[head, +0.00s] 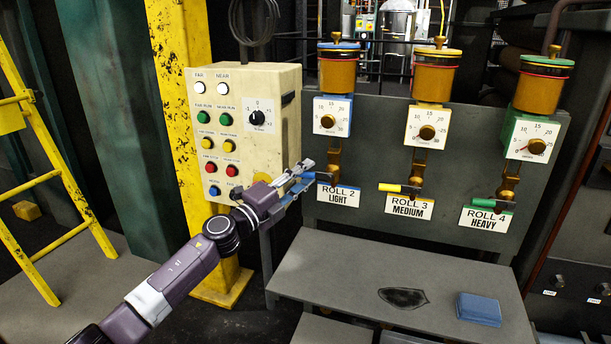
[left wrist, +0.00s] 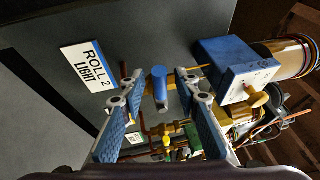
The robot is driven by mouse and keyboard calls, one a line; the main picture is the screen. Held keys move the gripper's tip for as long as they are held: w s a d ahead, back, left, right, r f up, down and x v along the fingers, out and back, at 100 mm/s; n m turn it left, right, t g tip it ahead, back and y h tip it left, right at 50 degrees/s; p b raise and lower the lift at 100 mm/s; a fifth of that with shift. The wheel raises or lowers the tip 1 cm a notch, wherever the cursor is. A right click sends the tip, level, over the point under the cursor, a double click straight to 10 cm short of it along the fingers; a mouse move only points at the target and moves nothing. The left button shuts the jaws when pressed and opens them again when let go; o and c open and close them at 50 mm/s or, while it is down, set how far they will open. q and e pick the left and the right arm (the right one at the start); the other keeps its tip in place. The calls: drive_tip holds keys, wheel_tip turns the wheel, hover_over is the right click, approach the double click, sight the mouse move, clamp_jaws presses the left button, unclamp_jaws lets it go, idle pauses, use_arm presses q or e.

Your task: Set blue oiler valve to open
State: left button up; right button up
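The blue oiler (head: 332,114) is the leftmost of three on the grey panel, above the "ROLL 2 LIGHT" label (head: 338,195). Its brass valve (head: 335,160) has a blue handle (head: 323,176) that points left, partly hidden by my gripper. My left gripper (head: 305,172) is at the handle's free end. In the left wrist view, the blue handle (left wrist: 160,88) shows between the two spread fingers of my left gripper (left wrist: 160,80), with gaps on both sides. The blue oiler's box (left wrist: 235,68) is at upper right there. My right gripper is not in view.
The yellow handle (head: 398,188) and green handle (head: 483,202) of the other oilers also point left. A cream control box (head: 255,150) with buttons stands close behind my left gripper. A grey shelf (head: 330,270) below holds a blue block (head: 479,309) and a dark patch (head: 403,298).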

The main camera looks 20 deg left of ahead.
use_arm(q)
drive_tip(key=shift+w+d, duration=0.1)
drive_tip(key=shift+w, duration=0.15)
clamp_jaws()
idle(0.3)
